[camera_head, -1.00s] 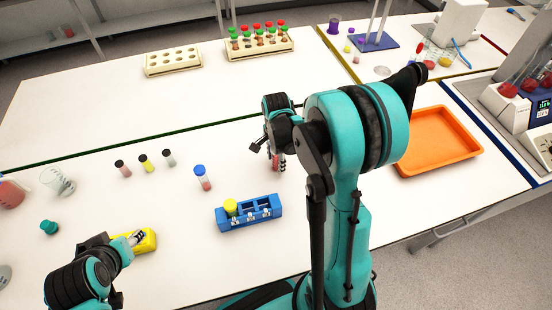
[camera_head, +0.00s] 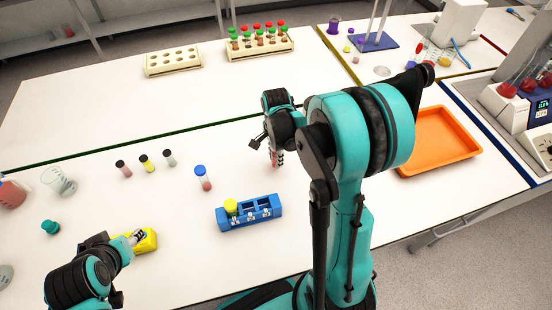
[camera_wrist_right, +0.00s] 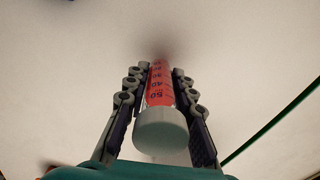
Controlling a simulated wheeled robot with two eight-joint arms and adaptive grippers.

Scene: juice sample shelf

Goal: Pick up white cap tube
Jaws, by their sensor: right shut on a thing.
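The white cap tube (camera_wrist_right: 161,130) has a white cap and red contents with a printed scale. In the right wrist view it lies between both fingers of my right gripper (camera_wrist_right: 161,100), which is shut on it. In the head view my right gripper (camera_head: 271,150) is beyond the blue rack, with the tube's red part (camera_head: 274,158) showing below it; its cap is hidden there. My left gripper (camera_head: 137,238) is at the lower left by a yellow block (camera_head: 148,243); its finger opening is unclear.
A blue rack (camera_head: 235,224) with a yellow-capped item stands in front. A blue-capped tube (camera_head: 203,178) and several small capped tubes (camera_head: 146,162) stand to the left. An orange tray (camera_head: 437,145) is right. Wooden racks (camera_head: 172,62) stand at the back.

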